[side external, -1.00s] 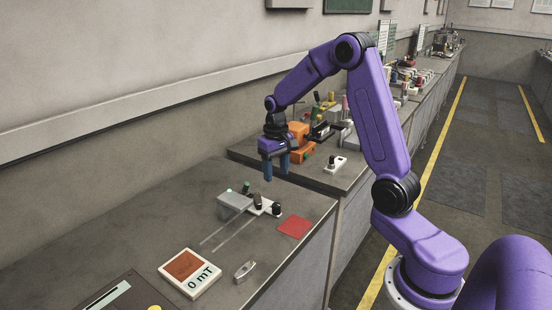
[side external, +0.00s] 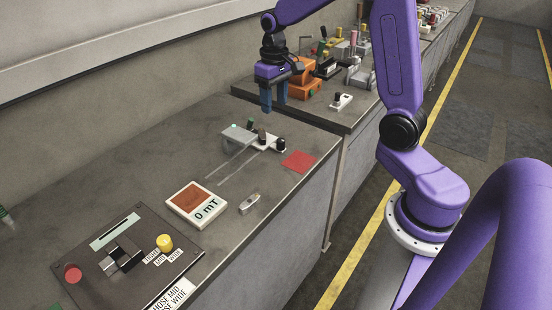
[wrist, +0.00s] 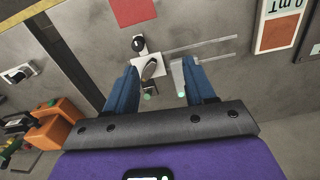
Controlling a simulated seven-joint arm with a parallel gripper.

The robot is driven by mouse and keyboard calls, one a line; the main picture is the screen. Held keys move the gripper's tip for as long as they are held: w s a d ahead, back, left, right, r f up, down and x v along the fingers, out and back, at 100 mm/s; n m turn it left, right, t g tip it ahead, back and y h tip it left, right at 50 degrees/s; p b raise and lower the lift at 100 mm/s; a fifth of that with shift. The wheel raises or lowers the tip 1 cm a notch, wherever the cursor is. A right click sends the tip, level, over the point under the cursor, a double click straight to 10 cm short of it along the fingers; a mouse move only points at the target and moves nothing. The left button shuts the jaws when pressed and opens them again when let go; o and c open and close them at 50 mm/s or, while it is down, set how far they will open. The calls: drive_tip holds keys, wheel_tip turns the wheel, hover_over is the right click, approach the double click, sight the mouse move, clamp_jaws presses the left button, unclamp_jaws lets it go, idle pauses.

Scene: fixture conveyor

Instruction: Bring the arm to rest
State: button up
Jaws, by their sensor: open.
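My gripper (side external: 273,106) is open and empty, its blue fingers pointing down above the bench, near the rail fixture. In the wrist view my gripper (wrist: 160,68) has its two fingers well apart. Between and beyond them in that view are a white block with a dark lever (wrist: 149,67) and a black knob (wrist: 138,44). The fixture's grey block (side external: 233,136) bears a small green light and stands at the head of two thin rails (side external: 238,165). I cannot tell the exact height of the fingertips above it.
A red square (side external: 299,162) lies beside the fixture. A meter reading 0 mT (side external: 196,205), a small metal piece (side external: 250,204) and a dark control panel (side external: 128,255) lie nearer the camera. Orange equipment (side external: 305,80) and a white switch (side external: 341,102) stand on the farther bench.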

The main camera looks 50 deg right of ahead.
drive_tip(key=s+a+r+n, duration=0.1)
drive_tip(key=s+a+n, duration=0.4)
drive_tip(key=s+a, duration=0.3)
drive_tip(key=s+a+n, duration=0.4)
drive_tip(key=s+a, duration=0.2)
drive_tip(key=s, duration=0.5)
drive_tip(key=s+n, duration=0.4)
drive_tip(key=s, duration=0.5)
drive_tip(key=shift+f+n, duration=0.3)
drive_tip(key=shift+f, duration=0.05)
